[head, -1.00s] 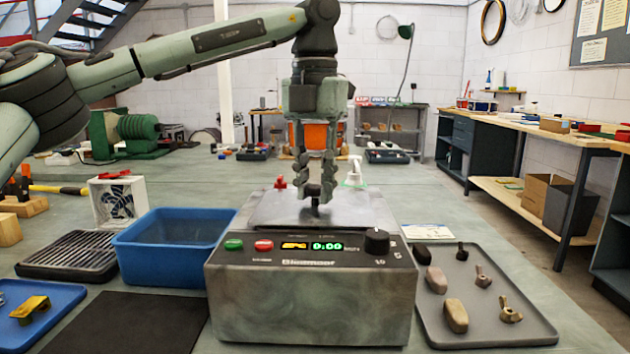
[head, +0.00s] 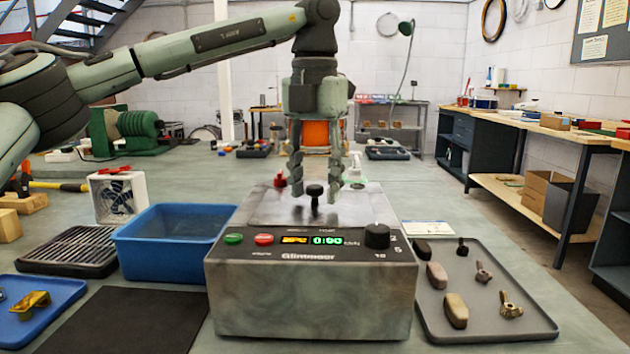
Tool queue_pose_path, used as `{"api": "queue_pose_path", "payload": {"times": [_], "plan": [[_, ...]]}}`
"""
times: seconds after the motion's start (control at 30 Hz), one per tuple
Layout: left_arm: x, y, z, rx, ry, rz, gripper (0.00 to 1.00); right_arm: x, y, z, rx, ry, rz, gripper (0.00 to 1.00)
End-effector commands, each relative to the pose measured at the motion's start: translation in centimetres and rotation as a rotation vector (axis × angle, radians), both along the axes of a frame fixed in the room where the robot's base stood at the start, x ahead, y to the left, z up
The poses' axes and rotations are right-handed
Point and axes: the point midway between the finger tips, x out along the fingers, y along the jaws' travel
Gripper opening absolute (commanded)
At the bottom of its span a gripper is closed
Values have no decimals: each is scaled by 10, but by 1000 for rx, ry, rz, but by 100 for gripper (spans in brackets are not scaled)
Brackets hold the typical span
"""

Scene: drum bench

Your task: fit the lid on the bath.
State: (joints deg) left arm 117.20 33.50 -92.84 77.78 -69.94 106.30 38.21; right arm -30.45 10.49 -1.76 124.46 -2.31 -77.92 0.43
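The bath (head: 313,300) is a grey metal box with a black control panel, standing in the middle of the bench. Its lid (head: 270,207) is a flat metal plate with a black knob (head: 315,192), lying on the bath's top. It looks level; I cannot tell whether it is fully seated. My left gripper (head: 315,188) points down over the lid, its fingers apart on either side of the knob with clear gaps, holding nothing. My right gripper is not in view.
A blue tub (head: 170,262) stands close left of the bath, with a black rack (head: 75,262) and dark mat (head: 125,320) near it. A grey tray (head: 480,325) with several small parts lies to the right. A red-topped item (head: 280,181) and a white bottle (head: 355,165) stand behind the lid.

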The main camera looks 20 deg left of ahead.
Motion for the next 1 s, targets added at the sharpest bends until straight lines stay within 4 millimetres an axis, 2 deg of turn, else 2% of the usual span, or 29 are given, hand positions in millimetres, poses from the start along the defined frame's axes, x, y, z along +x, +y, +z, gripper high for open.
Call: {"api": "queue_pose_path", "payload": {"times": [0.37,0.57,0.8,1.0], "plan": [[0,0,4,1,0,0,47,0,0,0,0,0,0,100],[0,-1,36,-1,-3,0,47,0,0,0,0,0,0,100],[0,0,89,1,-4,2,47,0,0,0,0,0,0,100],[0,0,114,2,-1,1,47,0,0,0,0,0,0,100]]}}
